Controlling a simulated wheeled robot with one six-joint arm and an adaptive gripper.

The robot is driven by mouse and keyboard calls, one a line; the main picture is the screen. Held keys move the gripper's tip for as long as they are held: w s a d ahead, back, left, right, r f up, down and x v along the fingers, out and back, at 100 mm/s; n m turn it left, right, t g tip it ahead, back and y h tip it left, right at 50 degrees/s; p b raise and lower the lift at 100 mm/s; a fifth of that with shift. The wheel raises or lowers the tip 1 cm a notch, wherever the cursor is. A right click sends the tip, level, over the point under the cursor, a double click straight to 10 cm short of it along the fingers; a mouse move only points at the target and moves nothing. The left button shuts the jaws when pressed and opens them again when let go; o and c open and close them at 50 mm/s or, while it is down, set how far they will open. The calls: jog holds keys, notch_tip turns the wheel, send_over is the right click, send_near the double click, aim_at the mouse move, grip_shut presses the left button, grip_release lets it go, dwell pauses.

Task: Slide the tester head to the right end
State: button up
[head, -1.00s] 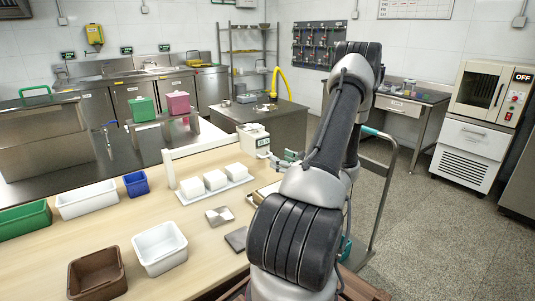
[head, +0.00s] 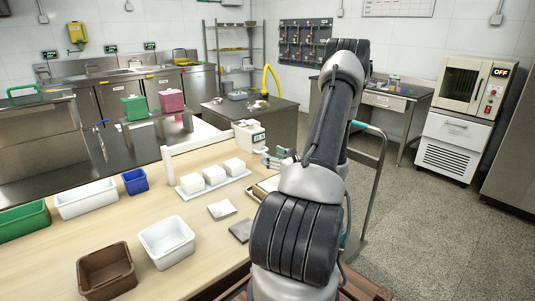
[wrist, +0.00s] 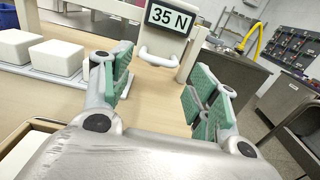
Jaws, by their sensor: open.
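The tester head (head: 250,134) is a white box with a "35 N" display, which shows close up in the wrist view (wrist: 170,17). It has a white bar handle (wrist: 163,58) on its lower front. It sits at the right part of a white crossbar frame (head: 205,142), close beside the right post (wrist: 192,50). My gripper (wrist: 160,88) is open and empty, with green pads. It faces the handle from the near side, with the handle beyond and between the fingers, apart from them. In the head view my gripper (head: 278,158) is just right of the tester head.
White blocks (head: 215,174) stand on a pale tray (head: 242,182) left of my gripper. White (head: 167,243) and brown (head: 107,272) bins stand nearer on the wooden table. A cart handle (head: 378,150) stands right of my arm. A steel table (head: 270,125) is behind.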

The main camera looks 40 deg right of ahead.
jog(key=w, duration=0.5)
jog(key=shift+w+d, duration=0.15)
jog(key=shift+w, duration=0.25)
